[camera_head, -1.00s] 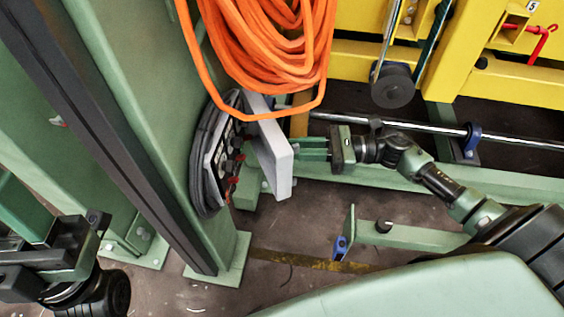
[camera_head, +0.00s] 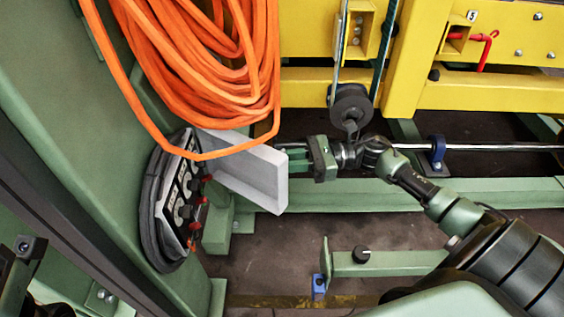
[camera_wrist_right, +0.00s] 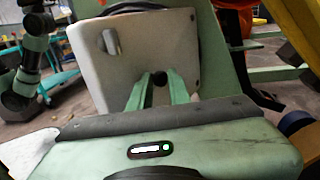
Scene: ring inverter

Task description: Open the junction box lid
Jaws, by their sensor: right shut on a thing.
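The junction box (camera_head: 178,205), with a dark rim and red and dark fittings on its panel, is mounted on a green column at left in the head view. Its pale grey lid (camera_head: 258,180) stands out from the box, swung open to the right. My right gripper (camera_head: 284,152) is at the lid's far side, its tips partly hidden by the lid. In the right wrist view its green fingers (camera_wrist_right: 160,88) are shut on a dark knob (camera_wrist_right: 160,80) on the lid's face. My left gripper (camera_head: 18,275) shows only partly at the lower left edge; its jaws cannot be made out.
A coil of orange cable (camera_head: 205,70) hangs just above the box and lid. A yellow frame (camera_head: 430,90) stands behind, with a dark roller (camera_head: 351,104). A low green beam (camera_head: 395,263) lies in front. Some floor is bare below the lid.

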